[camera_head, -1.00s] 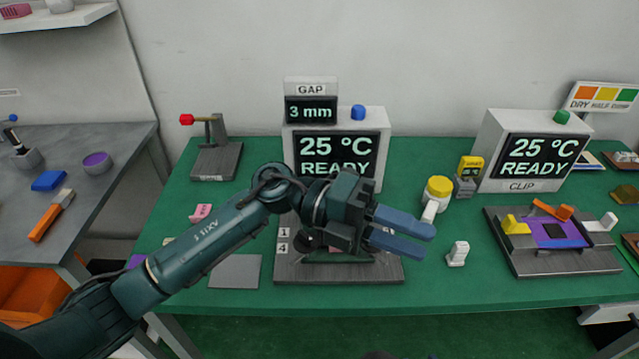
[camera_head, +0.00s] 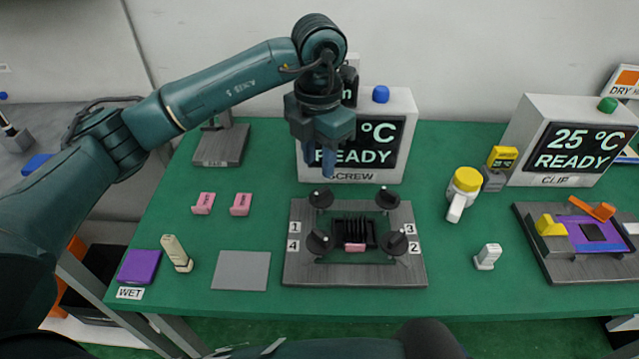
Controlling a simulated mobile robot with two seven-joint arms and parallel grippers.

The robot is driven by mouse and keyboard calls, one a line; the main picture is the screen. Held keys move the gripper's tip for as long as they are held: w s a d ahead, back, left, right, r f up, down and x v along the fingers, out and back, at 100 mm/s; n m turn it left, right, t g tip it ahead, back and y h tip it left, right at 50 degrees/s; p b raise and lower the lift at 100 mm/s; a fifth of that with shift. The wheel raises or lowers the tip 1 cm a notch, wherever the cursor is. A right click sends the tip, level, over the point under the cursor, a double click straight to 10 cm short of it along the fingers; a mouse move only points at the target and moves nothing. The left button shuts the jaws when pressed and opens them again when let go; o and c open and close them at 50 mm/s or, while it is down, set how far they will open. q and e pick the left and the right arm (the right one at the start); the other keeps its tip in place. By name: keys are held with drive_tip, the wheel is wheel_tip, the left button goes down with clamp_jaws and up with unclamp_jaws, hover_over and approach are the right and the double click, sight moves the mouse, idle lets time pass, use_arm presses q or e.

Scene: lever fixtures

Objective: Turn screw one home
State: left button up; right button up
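The screw fixture is a dark grey plate (camera_head: 300,268) in the middle of the green table. It carries black knobs at its corners, beside number labels. The upper-left knob (camera_head: 321,199), nearest label 1 (camera_head: 295,228), is screw one. A black finned block with a pink piece (camera_head: 355,247) sits between the knobs. My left gripper (camera_head: 320,166) points down above and behind screw one, apart from it. Its blue fingers look parted, with nothing between them. It hides part of the screw display (camera_head: 378,150), which reads READY. My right gripper is out of view.
Two pink pieces (camera_head: 203,204) and a grey pad (camera_head: 241,270) lie left of the plate. A yellow-capped bottle (camera_head: 464,186) and a small white piece (camera_head: 487,257) stand to its right. The clip fixture (camera_head: 563,268) is farther right. The table's front strip is clear.

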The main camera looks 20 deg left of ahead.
sight(319, 192)
use_arm(q)
wheel_tip(319, 192, down, 8)
drive_tip(key=shift+r, duration=0.15)
drive_tip(key=shift+c, duration=0.3)
clamp_jaws()
